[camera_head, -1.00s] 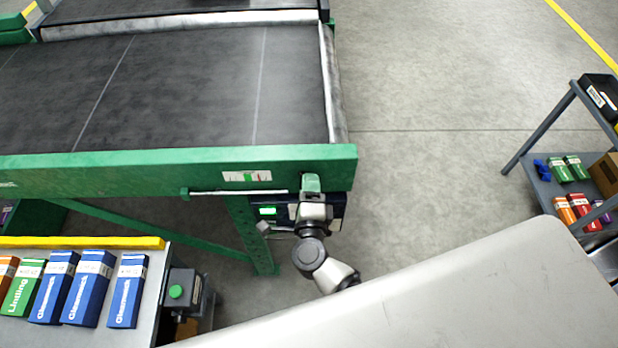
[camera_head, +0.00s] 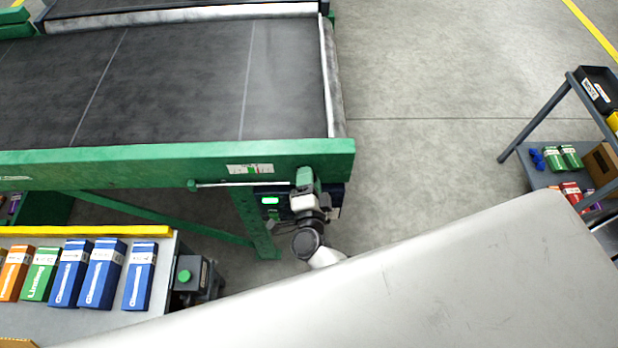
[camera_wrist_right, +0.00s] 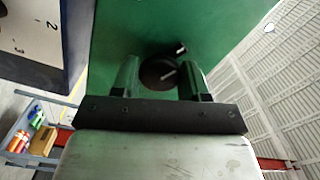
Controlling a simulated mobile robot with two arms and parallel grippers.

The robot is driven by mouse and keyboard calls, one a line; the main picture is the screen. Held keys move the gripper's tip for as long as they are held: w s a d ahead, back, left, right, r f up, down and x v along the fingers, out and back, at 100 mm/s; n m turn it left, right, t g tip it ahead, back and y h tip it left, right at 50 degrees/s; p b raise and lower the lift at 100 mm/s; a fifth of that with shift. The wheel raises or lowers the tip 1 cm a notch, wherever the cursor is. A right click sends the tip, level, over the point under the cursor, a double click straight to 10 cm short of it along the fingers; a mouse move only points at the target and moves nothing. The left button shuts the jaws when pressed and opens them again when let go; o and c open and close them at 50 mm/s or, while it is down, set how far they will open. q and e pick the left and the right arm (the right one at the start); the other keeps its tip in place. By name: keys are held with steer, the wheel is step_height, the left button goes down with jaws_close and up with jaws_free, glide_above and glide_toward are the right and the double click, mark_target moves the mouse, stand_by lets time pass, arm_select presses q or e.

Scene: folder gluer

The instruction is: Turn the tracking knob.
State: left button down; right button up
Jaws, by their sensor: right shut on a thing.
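The tracking knob (camera_wrist_right: 158,73) is a dark round knob with a pale pointer line, on the green face of the machine's frame in the right wrist view. My right gripper (camera_wrist_right: 160,78) has one green-tinted finger on each side of it and is shut on it. In the head view the right gripper (camera_head: 305,180) is at the right end of the green beam (camera_head: 130,165); the knob is hidden there. My left gripper is not in view.
A small scale plate (camera_head: 250,169) sits on the beam left of the gripper. A box with a lit green display (camera_head: 270,200) is just below. A table (camera_head: 110,325) with several cartons stands lower left. A shelf cart (camera_head: 540,172) stands right, with clear floor between.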

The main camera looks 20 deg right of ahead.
steer(key=shift+f, duration=0.1)
steer(key=o, duration=0.9)
steer(key=b+v, duration=0.1)
steer(key=v, duration=1)
steer(key=shift+b, duration=0.3)
steer(key=shift+w, duration=0.1)
